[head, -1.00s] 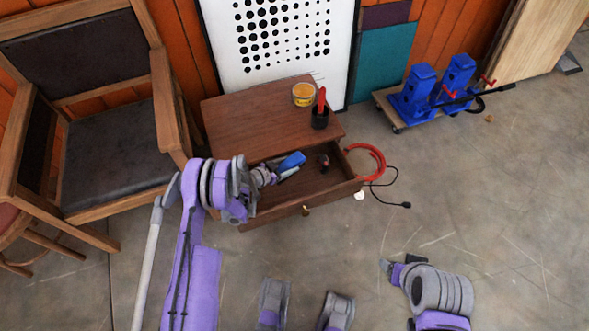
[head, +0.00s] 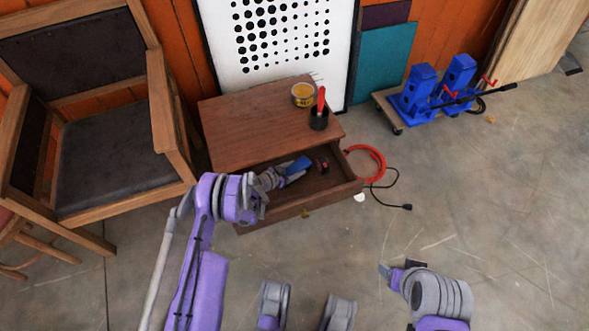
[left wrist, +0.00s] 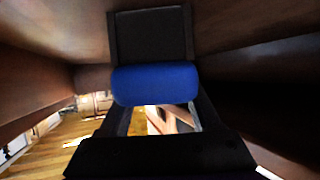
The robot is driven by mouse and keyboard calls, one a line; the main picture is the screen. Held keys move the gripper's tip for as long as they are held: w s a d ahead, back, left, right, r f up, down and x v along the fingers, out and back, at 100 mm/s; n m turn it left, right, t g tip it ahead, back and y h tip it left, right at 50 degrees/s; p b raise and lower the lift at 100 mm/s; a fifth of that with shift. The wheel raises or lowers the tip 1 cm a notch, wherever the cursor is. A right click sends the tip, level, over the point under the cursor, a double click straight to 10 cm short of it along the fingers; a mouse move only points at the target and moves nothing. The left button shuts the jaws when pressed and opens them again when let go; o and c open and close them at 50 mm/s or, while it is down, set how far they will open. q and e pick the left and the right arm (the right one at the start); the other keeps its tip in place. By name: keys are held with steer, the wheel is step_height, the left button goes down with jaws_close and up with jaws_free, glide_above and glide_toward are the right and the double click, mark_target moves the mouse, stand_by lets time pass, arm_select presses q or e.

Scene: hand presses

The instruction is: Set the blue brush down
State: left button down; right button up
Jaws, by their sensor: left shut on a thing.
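The blue brush (head: 298,165) is in my left gripper (head: 287,174), which is shut on it inside the open drawer (head: 318,202) of the wooden cabinet. In the left wrist view the blue brush (left wrist: 155,83) lies across between the dark fingers, with brown drawer walls close on both sides. The head view does not show whether the brush touches the drawer floor. My right gripper (head: 385,270) is at the lower right, away from the cabinet, and its jaws are too small to read.
A small dark object (head: 322,164) lies in the drawer right of the brush. On the cabinet top (head: 250,125) stand a yellow tin (head: 303,95) and a dark cup (head: 319,119) holding something red. A red hose (head: 374,163) lies right of the drawer. A chair (head: 108,150) stands left.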

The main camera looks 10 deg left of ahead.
arm_select(q)
steer(key=shift+f, duration=0.15)
steer(key=shift+c, duration=0.5)
jaws_free()
